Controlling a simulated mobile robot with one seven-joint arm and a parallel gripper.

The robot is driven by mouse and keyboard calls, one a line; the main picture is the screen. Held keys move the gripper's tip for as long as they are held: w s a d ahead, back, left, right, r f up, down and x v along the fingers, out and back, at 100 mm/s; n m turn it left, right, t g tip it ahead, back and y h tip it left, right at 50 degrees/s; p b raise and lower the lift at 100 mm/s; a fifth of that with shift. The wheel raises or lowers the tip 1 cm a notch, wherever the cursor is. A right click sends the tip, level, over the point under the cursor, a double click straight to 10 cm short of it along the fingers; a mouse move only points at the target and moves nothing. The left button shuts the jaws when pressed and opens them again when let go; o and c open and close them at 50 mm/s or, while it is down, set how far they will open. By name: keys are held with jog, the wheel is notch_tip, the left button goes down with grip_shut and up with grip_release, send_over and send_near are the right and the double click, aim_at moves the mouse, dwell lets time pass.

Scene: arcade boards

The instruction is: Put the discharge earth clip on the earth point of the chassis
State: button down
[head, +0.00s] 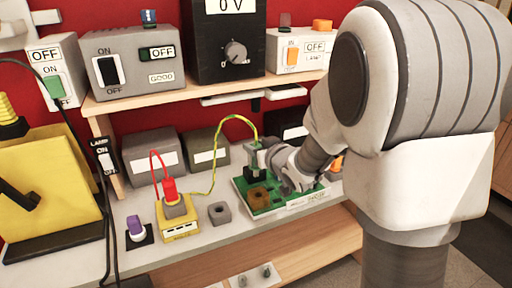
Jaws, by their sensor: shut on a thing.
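My gripper (268,158) is above the left back part of a green board (288,202) on the bench. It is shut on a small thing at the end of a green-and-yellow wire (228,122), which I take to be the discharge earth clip. The clip is mostly hidden by the gripper. A black part (254,174) stands on the board just below the gripper; I cannot tell whether the clip touches it. A brown block with a hole (258,197) is at the board's front left. I cannot make out which part is the earth point. My arm hides the board's right side.
A yellow box (178,222) with a red plug (169,189) stands left of the board, and a grey block with a hole (219,213) lies between them. Grey boxes (155,157) stand behind. A shelf (190,92) with switch units overhangs the back.

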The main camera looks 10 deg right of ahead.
jog(key=shift+r+p, duration=0.8)
jog(key=shift+r, duration=0.55)
jog(key=shift+w+a+f, duration=0.15)
